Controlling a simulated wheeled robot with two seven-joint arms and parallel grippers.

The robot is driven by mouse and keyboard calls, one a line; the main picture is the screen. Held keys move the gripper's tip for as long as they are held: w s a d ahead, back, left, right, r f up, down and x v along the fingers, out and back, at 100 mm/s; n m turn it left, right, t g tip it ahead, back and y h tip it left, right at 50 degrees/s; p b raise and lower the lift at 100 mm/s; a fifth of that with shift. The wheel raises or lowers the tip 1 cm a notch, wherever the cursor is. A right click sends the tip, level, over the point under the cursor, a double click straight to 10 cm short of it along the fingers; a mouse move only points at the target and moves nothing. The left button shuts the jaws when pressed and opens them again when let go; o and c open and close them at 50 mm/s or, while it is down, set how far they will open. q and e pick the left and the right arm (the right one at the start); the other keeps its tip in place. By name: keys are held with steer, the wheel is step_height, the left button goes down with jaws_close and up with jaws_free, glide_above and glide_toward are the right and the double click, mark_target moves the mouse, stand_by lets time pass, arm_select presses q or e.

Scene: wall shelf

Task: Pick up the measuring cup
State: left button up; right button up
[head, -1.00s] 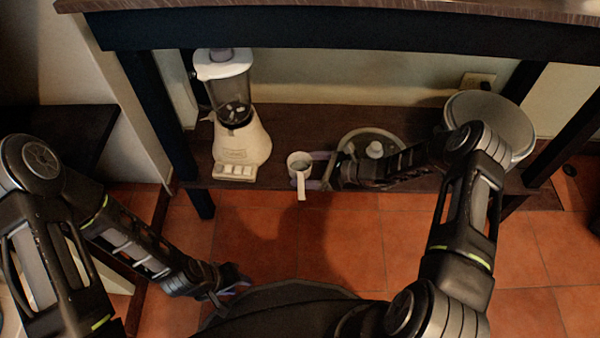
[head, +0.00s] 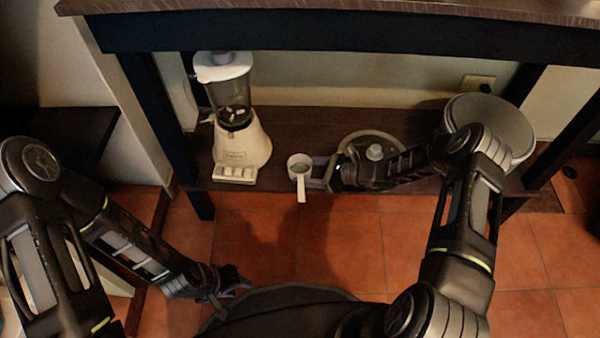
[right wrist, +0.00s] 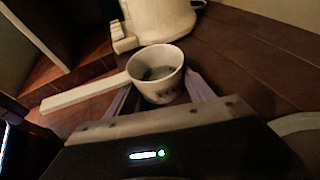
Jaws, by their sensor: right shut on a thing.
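The white measuring cup (head: 300,163) is at the front edge of the low dark shelf, with its handle pointing toward me in the head view. In the right wrist view the cup (right wrist: 158,73) sits upright between the two purple fingers, its long flat handle reaching left. My right gripper (head: 312,172) comes from the right and is shut on the cup; in the right wrist view its fingers (right wrist: 160,95) flank the cup's body. I cannot tell whether the cup's base touches the shelf. My left gripper (head: 232,285) is low at left, over the floor, away from the cup; its finger gap is unclear.
A white blender (head: 240,140) stands on the shelf (head: 290,122), left of the cup. A pot with a lid (head: 372,148) is behind my right forearm, and a large pale bucket (head: 492,120) stands at the right. The tabletop (head: 350,8) overhangs the shelf.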

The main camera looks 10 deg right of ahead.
steer(key=c, duration=0.7)
steer(key=shift+r, duration=0.15)
steer(key=shift+r+p, duration=2)
steer(key=shift+r, duration=2.85)
